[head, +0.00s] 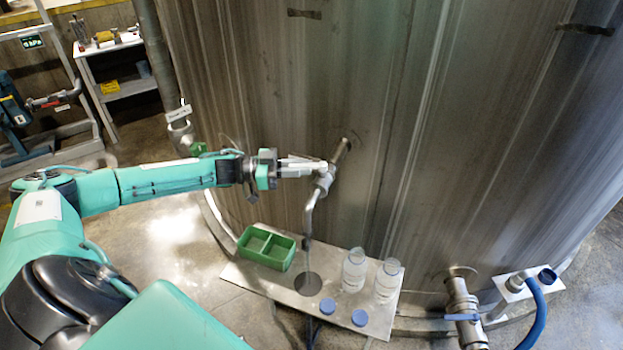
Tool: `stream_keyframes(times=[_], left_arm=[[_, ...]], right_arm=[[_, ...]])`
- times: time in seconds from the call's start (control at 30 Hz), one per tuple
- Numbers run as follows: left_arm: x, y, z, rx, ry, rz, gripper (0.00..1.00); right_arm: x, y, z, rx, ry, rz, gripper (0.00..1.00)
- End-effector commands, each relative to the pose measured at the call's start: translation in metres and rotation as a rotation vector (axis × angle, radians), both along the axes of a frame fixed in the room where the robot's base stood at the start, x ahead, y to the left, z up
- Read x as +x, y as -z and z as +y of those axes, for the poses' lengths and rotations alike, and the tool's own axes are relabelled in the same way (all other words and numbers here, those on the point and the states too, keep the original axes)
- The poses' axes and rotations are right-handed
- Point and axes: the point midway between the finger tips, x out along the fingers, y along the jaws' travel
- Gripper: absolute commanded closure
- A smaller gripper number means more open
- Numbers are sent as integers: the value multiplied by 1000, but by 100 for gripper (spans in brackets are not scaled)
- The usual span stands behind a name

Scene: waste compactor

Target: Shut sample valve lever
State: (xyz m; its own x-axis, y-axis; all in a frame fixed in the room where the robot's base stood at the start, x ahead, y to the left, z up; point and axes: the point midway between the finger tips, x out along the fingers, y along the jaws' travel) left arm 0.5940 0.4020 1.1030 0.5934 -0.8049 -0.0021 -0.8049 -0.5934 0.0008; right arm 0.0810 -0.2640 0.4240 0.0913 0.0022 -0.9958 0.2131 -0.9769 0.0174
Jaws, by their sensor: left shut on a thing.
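The sample valve (324,183) sits on a short pipe coming out of the large steel tank, with a bent spout (309,212) hanging down from it. My left gripper (318,168) reaches in from the left and is at the valve, shut on what appears to be its lever. The jaws largely hide the lever, so its exact angle is hard to tell. A thin stream seems to show below the spout, above a dark round drain (308,285) in the metal shelf. My right gripper is not in view.
The metal shelf (345,318) below holds a green divided tray (266,247), two clear bottles (354,270) (387,280) and two blue caps (327,306) (360,318). A lower valve with a blue handle (461,317) and a blue hose (537,310) are at right. The tank wall stands close behind.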

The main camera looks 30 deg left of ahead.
Motion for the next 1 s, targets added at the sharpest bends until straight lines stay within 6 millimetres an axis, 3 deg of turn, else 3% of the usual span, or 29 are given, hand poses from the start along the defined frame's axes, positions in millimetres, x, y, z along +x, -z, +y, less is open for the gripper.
stream_keyframes(times=[0.03, 0.4, 1.0], left_arm=[[5, 2, 4, 1, 37, -9, 100], [18, 1, 10, -2, 308, -7, 100], [23, -2, 11, -4, 439, -3, 100]], right_arm=[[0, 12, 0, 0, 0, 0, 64], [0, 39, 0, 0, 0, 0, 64], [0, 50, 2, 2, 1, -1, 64]])
